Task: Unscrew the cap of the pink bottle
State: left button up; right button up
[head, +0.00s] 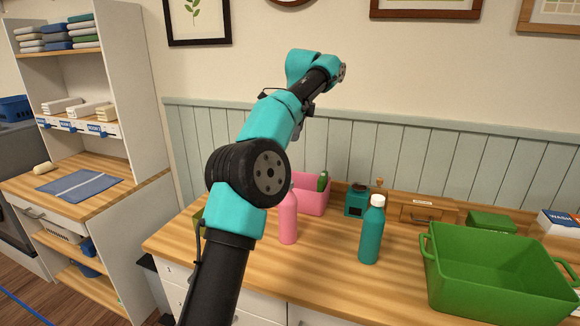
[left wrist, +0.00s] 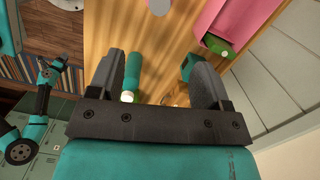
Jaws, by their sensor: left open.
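The pink bottle (head: 288,222) stands upright on the wooden counter in the head view. My arm covers its top, so its cap is hidden. A pale rounded shape at the top edge of the left wrist view is cut off, and I cannot tell what it is. My left gripper (left wrist: 158,78) is open, with nothing between its two dark fingers. In the head view my left arm reaches up across the middle, above the counter, and its fingers are not clear.
A teal bottle (head: 371,235) with a white cap stands right of the pink one. A pink bin (head: 314,196), a teal box (head: 356,201) and a wooden drawer box (head: 424,209) stand behind. A large green crate (head: 490,288) fills the right. The counter's front middle is clear.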

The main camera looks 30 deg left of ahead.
pick_arm(q)
jog(key=f, duration=0.5)
jog(key=a+f, duration=0.1)
jog(key=f, duration=0.5)
jog(key=a+f, duration=0.1)
jog(key=f, duration=0.4)
jog(key=shift+s+f, duration=0.3)
jog(key=shift+s, duration=0.1)
